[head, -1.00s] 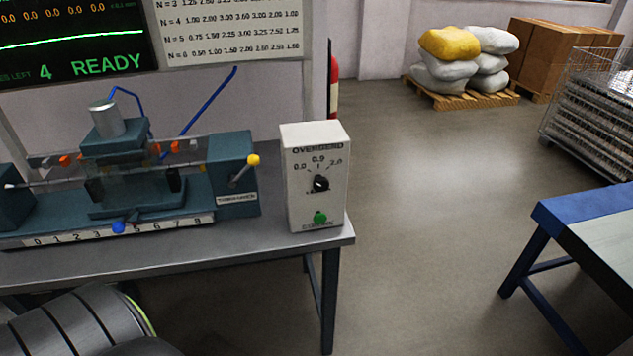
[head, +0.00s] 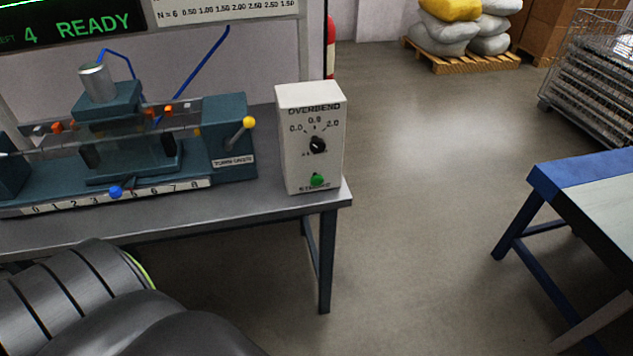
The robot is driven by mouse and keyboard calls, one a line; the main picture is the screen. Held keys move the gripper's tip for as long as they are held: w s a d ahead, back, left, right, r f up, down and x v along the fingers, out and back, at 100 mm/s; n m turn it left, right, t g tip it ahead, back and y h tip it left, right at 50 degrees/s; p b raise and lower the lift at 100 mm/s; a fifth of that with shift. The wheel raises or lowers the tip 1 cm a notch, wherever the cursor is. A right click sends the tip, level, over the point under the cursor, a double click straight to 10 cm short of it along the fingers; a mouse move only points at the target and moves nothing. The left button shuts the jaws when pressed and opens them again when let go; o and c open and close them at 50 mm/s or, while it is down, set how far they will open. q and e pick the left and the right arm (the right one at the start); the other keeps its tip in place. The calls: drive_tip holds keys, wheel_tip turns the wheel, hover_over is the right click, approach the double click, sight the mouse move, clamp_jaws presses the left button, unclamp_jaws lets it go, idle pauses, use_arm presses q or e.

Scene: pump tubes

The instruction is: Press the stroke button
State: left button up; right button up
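The green stroke button (head: 317,180) is low on the front of a white control box (head: 311,140), above a small label. The box also carries a black overbend knob (head: 317,145) with a scale marked 0.0, 0.9 or similar, and 2.0. The box stands at the right end of the grey workbench (head: 260,205). Nothing touches the button. Neither gripper is in view; only dark parts of my own arm show at the lower left.
A teal bending machine (head: 140,150) with a yellow-knobbed lever (head: 248,123) and a blue slider knob (head: 115,192) sits left of the box. A screen (head: 70,22) reads "4 READY". A blue-edged table (head: 590,190) stands right, with clear floor between.

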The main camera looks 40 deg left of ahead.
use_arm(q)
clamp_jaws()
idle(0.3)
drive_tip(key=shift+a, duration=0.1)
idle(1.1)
